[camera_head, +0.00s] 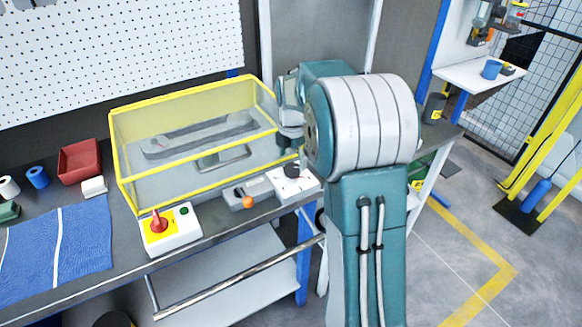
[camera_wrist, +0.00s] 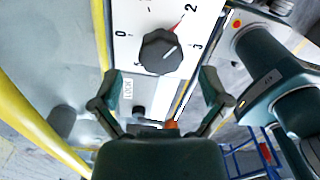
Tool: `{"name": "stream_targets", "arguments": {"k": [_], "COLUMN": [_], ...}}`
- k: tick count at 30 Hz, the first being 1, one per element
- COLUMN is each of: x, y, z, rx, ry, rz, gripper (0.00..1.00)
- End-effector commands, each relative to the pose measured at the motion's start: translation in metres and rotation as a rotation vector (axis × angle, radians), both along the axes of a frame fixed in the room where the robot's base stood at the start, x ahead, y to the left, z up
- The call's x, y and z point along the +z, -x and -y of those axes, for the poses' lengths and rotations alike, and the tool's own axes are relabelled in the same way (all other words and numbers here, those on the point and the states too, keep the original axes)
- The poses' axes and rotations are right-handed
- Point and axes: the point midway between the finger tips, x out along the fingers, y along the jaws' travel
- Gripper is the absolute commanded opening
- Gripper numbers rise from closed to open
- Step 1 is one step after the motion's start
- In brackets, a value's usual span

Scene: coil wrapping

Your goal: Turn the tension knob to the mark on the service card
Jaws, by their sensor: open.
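The black tension knob (camera_wrist: 158,52) sits on a white dial panel (camera_wrist: 125,45) with the numbers 0, 2 and 3 readable. Its white pointer line aims to the upper right, between 2 and 3. A thin red line lies on the panel close to the 2. In the head view the knob (camera_head: 291,171) is small, on a white box (camera_head: 305,187) at the bench's front edge. My gripper (camera_wrist: 159,88) is open, one finger on each side below the knob in the picture, with nothing between the fingertips. I cannot make out a service card.
A yellow-framed clear enclosure (camera_head: 190,125) stands close behind the knob box. A blue cloth (camera_head: 60,250) and red bin (camera_head: 80,160) lie farther left.

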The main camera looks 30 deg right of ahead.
Motion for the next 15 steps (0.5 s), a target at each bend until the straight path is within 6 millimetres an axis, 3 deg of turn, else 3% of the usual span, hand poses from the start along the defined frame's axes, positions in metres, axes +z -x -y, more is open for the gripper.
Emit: {"name": "stream_targets", "arguments": {"k": [6,15], "x": [-0.024,-0.028], "y": [0.0,0.0], "z": [-0.006,-0.007], "rx": [-0.001,-0.001], "ry": [0.006,0.008], "rz": [0.0,0.001], "gripper": [0.96,0.96]}}
